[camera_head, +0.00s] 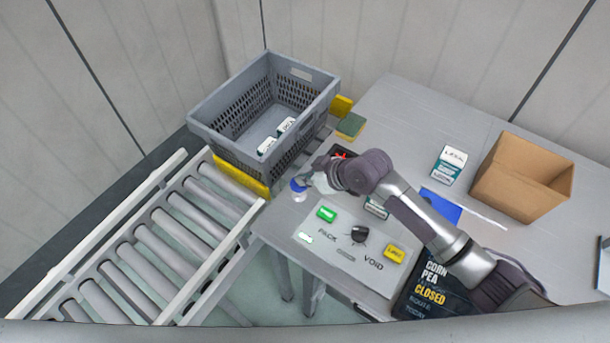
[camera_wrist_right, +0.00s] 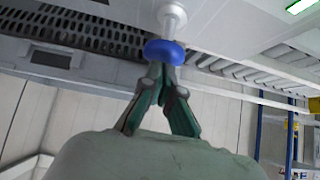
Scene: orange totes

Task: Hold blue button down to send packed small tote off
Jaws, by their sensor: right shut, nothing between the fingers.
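The blue button (camera_head: 298,185) is a round cap on a white post at the table's left edge; in the right wrist view it shows as a blue cap (camera_wrist_right: 165,52). My right gripper (camera_head: 306,179) is shut and empty, with its fingertips at the cap; in the right wrist view its tips (camera_wrist_right: 163,70) meet the cap's edge. I cannot tell whether the cap is pressed in. The grey small tote (camera_head: 222,132) stands beyond the button, by the rollers' far end, with two white-and-green boxes (camera_head: 267,146) inside. My left gripper is not in view.
A roller conveyor (camera_head: 165,235) runs toward the lower left, its rollers bare. On the table are a panel with green buttons (camera_head: 327,213) and a yellow one (camera_head: 394,253), a black knob (camera_head: 359,234), a dark sign (camera_head: 428,290), a white-and-green box (camera_head: 449,165) and an open cardboard box (camera_head: 518,178).

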